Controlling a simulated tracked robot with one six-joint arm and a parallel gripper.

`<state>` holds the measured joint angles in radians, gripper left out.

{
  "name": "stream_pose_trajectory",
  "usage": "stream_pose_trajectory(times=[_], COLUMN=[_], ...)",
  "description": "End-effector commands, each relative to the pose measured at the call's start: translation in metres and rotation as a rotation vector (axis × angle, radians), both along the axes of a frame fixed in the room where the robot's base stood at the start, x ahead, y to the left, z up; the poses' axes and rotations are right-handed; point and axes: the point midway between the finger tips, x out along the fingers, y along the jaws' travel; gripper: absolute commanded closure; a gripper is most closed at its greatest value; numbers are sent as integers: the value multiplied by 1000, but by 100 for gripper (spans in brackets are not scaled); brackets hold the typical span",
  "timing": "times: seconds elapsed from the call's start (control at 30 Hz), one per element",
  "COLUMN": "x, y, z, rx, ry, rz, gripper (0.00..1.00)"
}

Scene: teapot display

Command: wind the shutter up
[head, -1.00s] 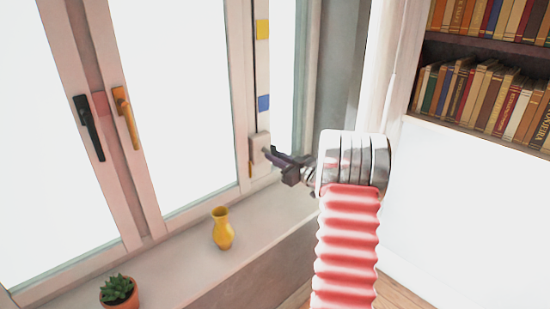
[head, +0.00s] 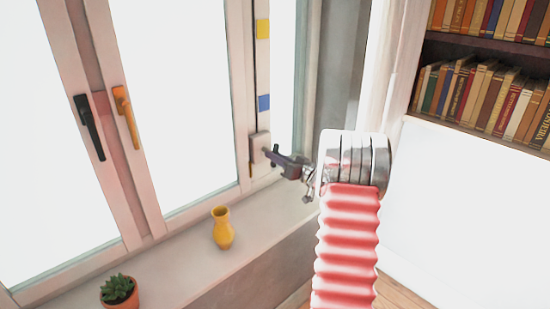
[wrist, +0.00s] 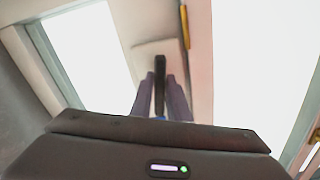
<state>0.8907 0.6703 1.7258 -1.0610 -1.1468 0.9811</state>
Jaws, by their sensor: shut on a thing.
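A pale winder box (head: 260,142) sits on the window frame in the head view, below a strip with a yellow mark (head: 263,25) and a blue mark (head: 264,102). The box also shows in the wrist view (wrist: 147,57). A dark crank handle (wrist: 160,72) stands out from it, between my purple-grey fingers. My gripper (head: 273,155) is shut on the crank handle; it also shows in the wrist view (wrist: 160,97). The handle's near end is hidden by my gripper's body. I cannot make out the shutter itself; the panes are plain bright white.
A yellow vase (head: 222,228) and a potted succulent (head: 119,292) stand on the windowsill (head: 185,262). A black handle (head: 89,127) and an orange handle (head: 127,117) are on the window frames. A bookshelf (head: 480,50) is at the right.

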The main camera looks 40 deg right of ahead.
Motion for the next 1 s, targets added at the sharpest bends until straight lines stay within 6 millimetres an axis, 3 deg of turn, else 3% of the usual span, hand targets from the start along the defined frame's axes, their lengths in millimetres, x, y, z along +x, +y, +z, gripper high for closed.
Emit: stream_pose_trajectory(times=[0.83,0.87,1.0], x=[-1,-1,0], y=[-2,-2,-1], z=[-1,-1,0], rx=[0,0,-1], ry=[1,1,1], rz=[-4,-4,-3], gripper=[100,83,73])
